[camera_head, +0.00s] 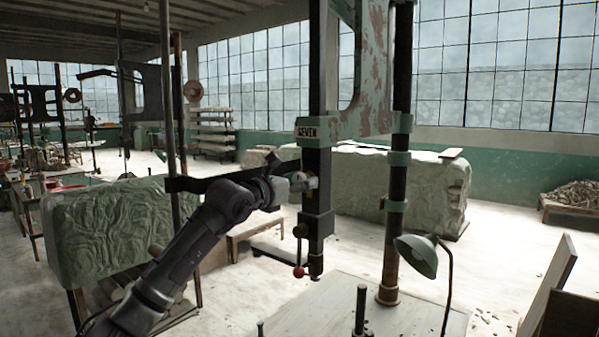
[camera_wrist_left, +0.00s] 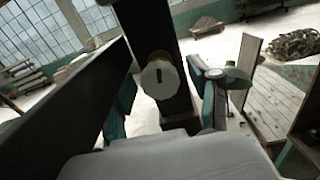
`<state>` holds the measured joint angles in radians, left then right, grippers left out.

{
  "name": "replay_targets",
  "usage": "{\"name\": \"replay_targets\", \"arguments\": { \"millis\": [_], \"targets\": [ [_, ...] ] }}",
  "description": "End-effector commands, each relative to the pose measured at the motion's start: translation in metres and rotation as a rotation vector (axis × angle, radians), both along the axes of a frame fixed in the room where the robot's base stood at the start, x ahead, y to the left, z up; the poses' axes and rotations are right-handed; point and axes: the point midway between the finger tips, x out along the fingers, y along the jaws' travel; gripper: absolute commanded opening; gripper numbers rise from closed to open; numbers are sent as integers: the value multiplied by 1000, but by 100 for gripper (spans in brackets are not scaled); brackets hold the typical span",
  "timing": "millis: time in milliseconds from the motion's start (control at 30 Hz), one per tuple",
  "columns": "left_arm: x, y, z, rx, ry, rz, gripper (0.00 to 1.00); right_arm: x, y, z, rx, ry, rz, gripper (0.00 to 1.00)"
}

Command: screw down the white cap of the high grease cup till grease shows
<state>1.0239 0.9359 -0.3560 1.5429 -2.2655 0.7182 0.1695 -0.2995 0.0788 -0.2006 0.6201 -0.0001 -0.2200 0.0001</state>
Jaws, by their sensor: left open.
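The white cap (camera_wrist_left: 160,77) is round, with a dark slot in its face and a yellowish ring behind it, on a black upright post (camera_wrist_left: 150,35). In the head view the post (camera_head: 317,215) stands under a green band lettered "SEVEN", and my left gripper (camera_head: 299,184) is close against its left side. In the left wrist view the fingers of my left gripper (camera_wrist_left: 166,105) are apart, one on each side of the cap. I cannot tell whether they touch it. I see no grease. My right gripper is not in view.
A red-tipped lever (camera_head: 299,271) hangs low on the post. A second dark column (camera_head: 394,240) and a green lamp (camera_head: 418,255) stand to the right over a pale table (camera_head: 330,312). A dark horizontal bar (camera_head: 215,183) crosses behind my left arm. Large covered clay blocks (camera_head: 110,225) stand around.

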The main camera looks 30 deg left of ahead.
Motion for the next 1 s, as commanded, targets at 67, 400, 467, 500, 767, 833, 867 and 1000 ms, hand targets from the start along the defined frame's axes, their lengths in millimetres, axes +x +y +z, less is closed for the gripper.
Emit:
{"name": "replay_targets", "arguments": {
  "millis": [67,400,467,500,767,833,867,1000],
  "targets": [
    [3,-1,0,0,1,-1,61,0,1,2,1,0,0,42],
    [4,-1,-1,1,0,-1,48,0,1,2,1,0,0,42],
    [3,-1,-1,1,0,-1,38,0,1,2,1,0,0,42],
    [3,-1,-1,1,0,-1,31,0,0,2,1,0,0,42],
    [3,-1,-1,1,0,0,1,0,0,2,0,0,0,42],
    [3,-1,-1,6,0,0,1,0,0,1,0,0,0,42],
    [3,-1,-1,10,-1,0,1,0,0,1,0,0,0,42],
    [3,0,-1,43,-4,0,1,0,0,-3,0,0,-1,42]
  ]
}}
